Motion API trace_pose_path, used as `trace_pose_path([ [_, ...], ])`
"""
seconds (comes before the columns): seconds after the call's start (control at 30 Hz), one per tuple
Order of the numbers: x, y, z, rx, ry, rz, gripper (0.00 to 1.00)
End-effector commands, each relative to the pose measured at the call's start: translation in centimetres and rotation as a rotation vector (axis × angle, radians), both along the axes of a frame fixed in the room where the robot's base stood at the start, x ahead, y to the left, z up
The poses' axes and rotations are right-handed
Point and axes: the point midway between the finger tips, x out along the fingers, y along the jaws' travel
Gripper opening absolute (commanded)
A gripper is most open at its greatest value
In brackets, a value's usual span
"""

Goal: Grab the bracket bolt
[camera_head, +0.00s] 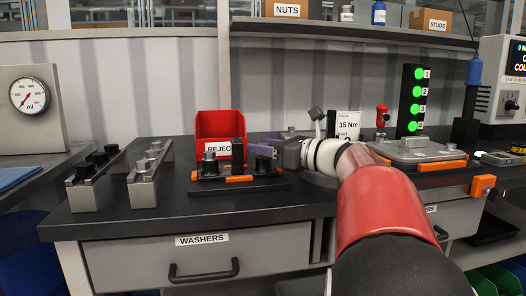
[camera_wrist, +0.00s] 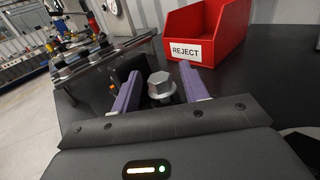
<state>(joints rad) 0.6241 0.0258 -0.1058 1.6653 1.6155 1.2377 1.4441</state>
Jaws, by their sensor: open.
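A silver hex-headed bolt (camera_wrist: 161,84) stands between the two purple fingers of my gripper (camera_wrist: 160,72) in the wrist view. The fingers are open, with a visible gap on each side of the bolt head. Its lower part is hidden by my gripper's body. In the head view my gripper (camera_head: 258,150) reaches in from the right over the black fixture (camera_head: 207,184) with orange strips. I cannot make out the bolt there. A dark upright block (camera_head: 238,154) stands on the fixture by the fingertips.
A red REJECT bin (camera_head: 219,124) stands behind the fixture; it also shows in the wrist view (camera_wrist: 228,30). Two grey racks with upright pieces (camera_head: 88,192) (camera_head: 144,188) stand to the left. A torque card (camera_head: 348,124) and a grey plate (camera_head: 418,150) are on the right.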

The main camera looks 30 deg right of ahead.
Motion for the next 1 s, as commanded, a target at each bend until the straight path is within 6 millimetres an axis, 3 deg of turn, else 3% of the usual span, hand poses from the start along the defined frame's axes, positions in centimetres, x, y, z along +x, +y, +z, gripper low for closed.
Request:
trace_pose_path([
  [0.27,0.50,0.29,-0.01,0.000,0.000,0.000,0.44],
  [0.63,0.47,0.27,0.00,0.000,0.001,0.000,0.00],
  [1.0,0.46,0.28,0.64,-0.002,-0.001,0.000,0.00],
])
